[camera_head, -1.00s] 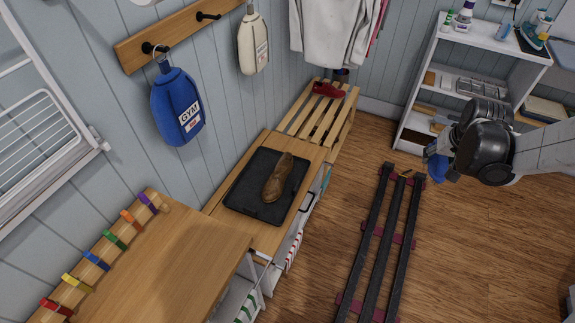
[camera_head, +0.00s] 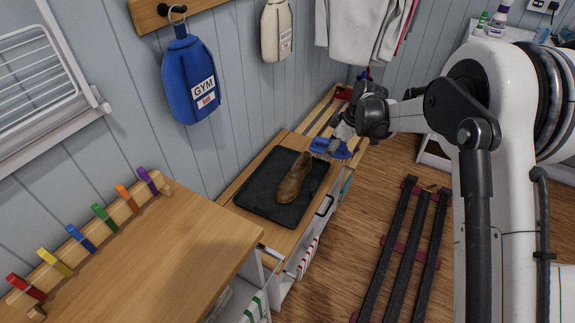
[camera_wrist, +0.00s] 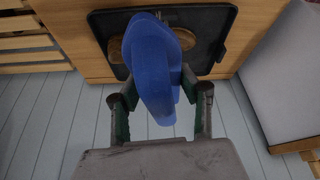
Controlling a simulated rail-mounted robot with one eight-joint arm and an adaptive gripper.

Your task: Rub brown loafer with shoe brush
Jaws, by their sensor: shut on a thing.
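The brown loafer (camera_head: 294,178) lies on a black tray (camera_head: 256,196) on the wooden bench, with its long side running away from the head camera. My gripper (camera_head: 341,138) is shut on the blue shoe brush (camera_head: 330,148) just beyond and right of the loafer, apart from it in the head view. In the wrist view the blue brush (camera_wrist: 153,65) sits between the fingers of my gripper (camera_wrist: 160,105). It covers the middle of the loafer there, and brown parts of the loafer (camera_wrist: 184,39) show on both sides of it. The black tray (camera_wrist: 222,15) lies behind.
A blue gym bag (camera_head: 190,78) and a cream bag (camera_head: 277,32) hang on the wall above the bench. A wooden counter (camera_head: 170,235) with coloured pegs stands in front left. A dark slatted rack (camera_head: 408,245) lies on the floor at right.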

